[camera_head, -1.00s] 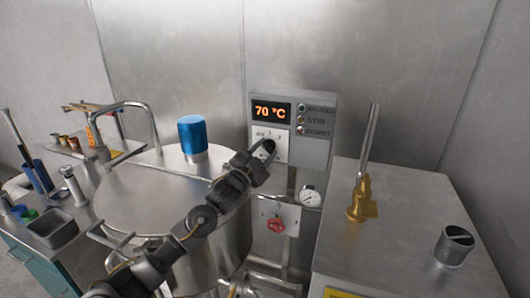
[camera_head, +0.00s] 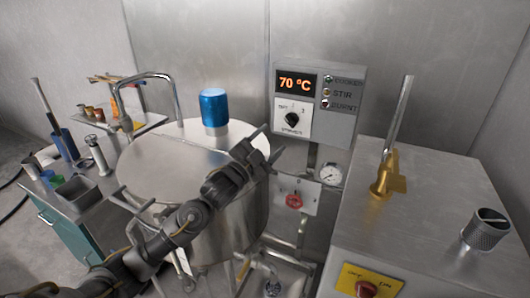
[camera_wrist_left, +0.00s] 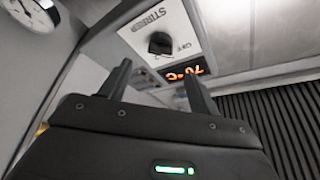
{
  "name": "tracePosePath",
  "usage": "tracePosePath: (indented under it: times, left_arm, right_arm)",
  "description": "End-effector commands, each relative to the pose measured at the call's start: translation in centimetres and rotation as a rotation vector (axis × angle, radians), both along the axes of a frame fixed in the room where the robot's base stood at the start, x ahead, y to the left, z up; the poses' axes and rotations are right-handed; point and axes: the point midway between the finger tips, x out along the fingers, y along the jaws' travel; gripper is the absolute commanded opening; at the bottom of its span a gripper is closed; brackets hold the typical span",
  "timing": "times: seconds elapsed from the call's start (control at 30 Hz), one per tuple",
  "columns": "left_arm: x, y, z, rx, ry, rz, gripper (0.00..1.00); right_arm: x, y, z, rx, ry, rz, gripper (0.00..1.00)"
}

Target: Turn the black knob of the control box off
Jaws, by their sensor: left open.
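The grey control box (camera_head: 345,100) hangs on the metal wall, with a lit display reading 70 °C. Its black knob (camera_head: 292,119) sits on a white plate below the display and is fully in view. The knob also shows in the left wrist view (camera_wrist_left: 160,43), upside down, above and between my fingers. My left gripper (camera_head: 271,143) is open and empty, below and left of the knob and apart from it. In the left wrist view its two fingers (camera_wrist_left: 157,85) stand apart with nothing between them. My right gripper is not in view.
A large steel vat (camera_head: 160,168) with a blue-capped part (camera_head: 214,108) stands left of the box. A steel cabinet (camera_head: 430,215) with a brass lever (camera_head: 388,178) stands at right.

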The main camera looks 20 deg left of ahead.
Motion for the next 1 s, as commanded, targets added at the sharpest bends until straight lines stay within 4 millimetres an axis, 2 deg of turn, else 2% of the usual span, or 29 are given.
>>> tracePosePath:
  times: [0.2,0.67,0.77,0.87,0.97,1.0]
  left_arm:
    - [-2.0,0.7,-0.7,0.001,0.0,0.0,0.62]
    - [-2.2,0.8,-0.6,0.0,-0.001,0.001,0.62]
    - [-2.3,0.8,-1.1,-0.005,0.014,0.003,0.62]
    - [-3.1,0.7,-3.7,-0.033,0.094,0.019,0.62]
    - [-5.2,0.6,-8.9,-0.088,0.262,0.059,0.62]
    - [-6.5,0.6,-11.4,-0.114,0.35,0.082,0.62]
  right_arm:
    - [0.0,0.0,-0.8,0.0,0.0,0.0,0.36]
    - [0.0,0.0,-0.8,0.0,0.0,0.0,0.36]
    - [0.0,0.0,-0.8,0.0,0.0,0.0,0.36]
    - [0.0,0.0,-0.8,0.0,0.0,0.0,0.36]
    - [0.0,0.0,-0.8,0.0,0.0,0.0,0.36]
    - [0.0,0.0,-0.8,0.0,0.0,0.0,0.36]
